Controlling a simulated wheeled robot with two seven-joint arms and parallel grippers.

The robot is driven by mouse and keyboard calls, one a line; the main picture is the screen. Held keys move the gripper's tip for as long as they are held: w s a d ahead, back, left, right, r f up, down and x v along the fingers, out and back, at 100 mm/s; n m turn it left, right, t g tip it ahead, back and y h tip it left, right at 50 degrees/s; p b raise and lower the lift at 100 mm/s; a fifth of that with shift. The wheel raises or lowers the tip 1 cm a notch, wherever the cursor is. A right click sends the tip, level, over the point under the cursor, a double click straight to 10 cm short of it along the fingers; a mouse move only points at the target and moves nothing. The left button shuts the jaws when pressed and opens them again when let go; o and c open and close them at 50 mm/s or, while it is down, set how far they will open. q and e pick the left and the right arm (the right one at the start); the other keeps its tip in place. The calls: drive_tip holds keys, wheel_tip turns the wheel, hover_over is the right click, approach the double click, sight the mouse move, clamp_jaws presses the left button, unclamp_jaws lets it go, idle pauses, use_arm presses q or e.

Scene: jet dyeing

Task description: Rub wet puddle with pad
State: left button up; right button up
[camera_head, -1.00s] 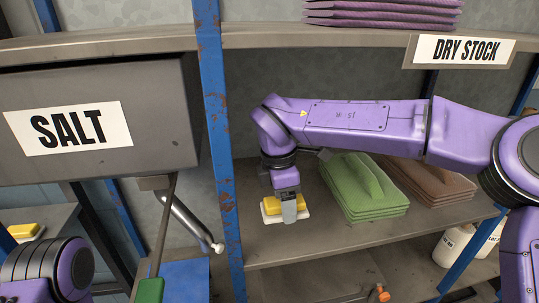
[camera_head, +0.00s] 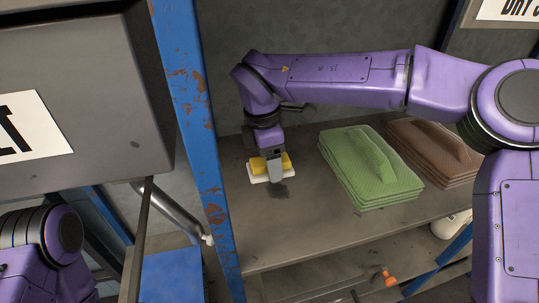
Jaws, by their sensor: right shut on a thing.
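My right gripper (camera_head: 274,172) is shut on a pad (camera_head: 287,168) with a yellow top and a white base. It points down, with the pad low over or touching the grey shelf. The dark wet puddle (camera_head: 281,193) shows on the shelf just in front of the pad, partly behind the fingertips. Whether it extends under the pad is hidden. My left arm shows at the lower left, but its gripper is out of view.
A stack of green pads (camera_head: 380,182) lies to the right of the pad, with a brown stack (camera_head: 432,140) beyond it. A blue rusty post (camera_head: 196,120) stands close on the left. The shelf's front (camera_head: 300,245) is clear.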

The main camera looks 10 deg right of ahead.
sight(286, 187)
wheel_tip(286, 187, down, 6)
drive_tip(key=b, duration=0.3)
drive_tip(key=shift+d+f, duration=0.15)
drive_tip(key=shift+c, duration=0.4)
drive_tip(key=shift+w+d, duration=0.1)
drive_tip(key=shift+d, duration=0.25)
drive_tip(key=shift+c, duration=0.5)
drive_tip(key=shift+d+p, duration=0.75)
drive_tip(key=shift+d, duration=0.85)
drive_tip(key=shift+a+f, duration=0.25)
drive_tip(key=shift+f, duration=0.05)
drive_tip(key=a+b, duration=0.1)
drive_tip(key=a, duration=0.2)
drive_tip(key=shift+a, duration=0.15)
drive_tip(key=shift+a+r, duration=0.3)
drive_tip(key=shift+r, duration=0.05)
wheel_tip(286, 187, up, 3)
drive_tip(key=shift+f+p, duration=0.2)
drive_tip(key=shift+p, duration=0.4)
drive_tip(key=shift+d+r+p, duration=0.1)
drive_tip(key=shift+r+p, duration=1.5)
drive_tip(key=shift+r, duration=1.05)
drive_tip(key=shift+f, duration=0.1)
